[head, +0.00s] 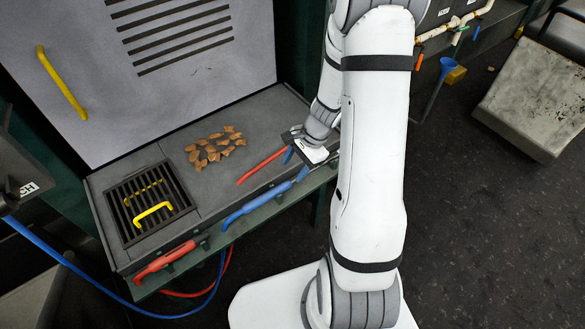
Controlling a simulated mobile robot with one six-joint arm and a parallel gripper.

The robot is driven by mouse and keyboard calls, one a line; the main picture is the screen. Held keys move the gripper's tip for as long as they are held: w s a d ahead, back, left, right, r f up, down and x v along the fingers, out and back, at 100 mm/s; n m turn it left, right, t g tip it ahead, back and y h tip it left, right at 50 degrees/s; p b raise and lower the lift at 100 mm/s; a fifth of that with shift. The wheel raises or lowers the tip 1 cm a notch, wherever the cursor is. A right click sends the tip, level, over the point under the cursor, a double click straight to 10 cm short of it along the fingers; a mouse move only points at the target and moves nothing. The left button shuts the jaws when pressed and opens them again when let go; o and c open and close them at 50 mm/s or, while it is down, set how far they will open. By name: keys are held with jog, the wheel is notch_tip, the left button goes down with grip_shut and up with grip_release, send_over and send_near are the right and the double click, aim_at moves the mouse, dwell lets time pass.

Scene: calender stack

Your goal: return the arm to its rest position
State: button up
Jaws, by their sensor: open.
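My white arm rises from its base at the bottom and bends back over the counter in the head view. My gripper (296,164) is at its far end, above the right part of the grey counter (215,188). Its two blue-tipped fingers are apart and nothing shows between them. A red handle (262,166) lies just left of the fingers. A blue handle (262,203) runs along the counter's front edge, just below the gripper. I cannot tell whether a finger touches either handle. My forearm hides part of the counter's right end.
Several brown chunks (214,147) lie on the counter. A black grate (148,205) with yellow handles is at its left. Another red handle (166,262) is on the front edge. Blue and red hoses hang below. A grey panel stands behind; a worn block (535,98) is at right.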

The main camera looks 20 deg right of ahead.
dwell(0.4)
jog(key=s+a+r+n+h, duration=0.1)
jog(key=s+r+n, duration=0.3)
jog(key=r, duration=0.3)
jog(key=s+a+r+n+t+h, duration=0.1)
jog(key=s+r+n+h, duration=0.1)
jog(key=s+r+n, duration=0.3)
jog(key=s+a+r+n+t+h, duration=0.1)
jog(key=s+r+n, duration=0.4)
jog(key=r, duration=0.6)
jog(key=shift+r+h, duration=0.25)
jog(key=shift+h, duration=0.05)
jog(key=shift+a, duration=0.1)
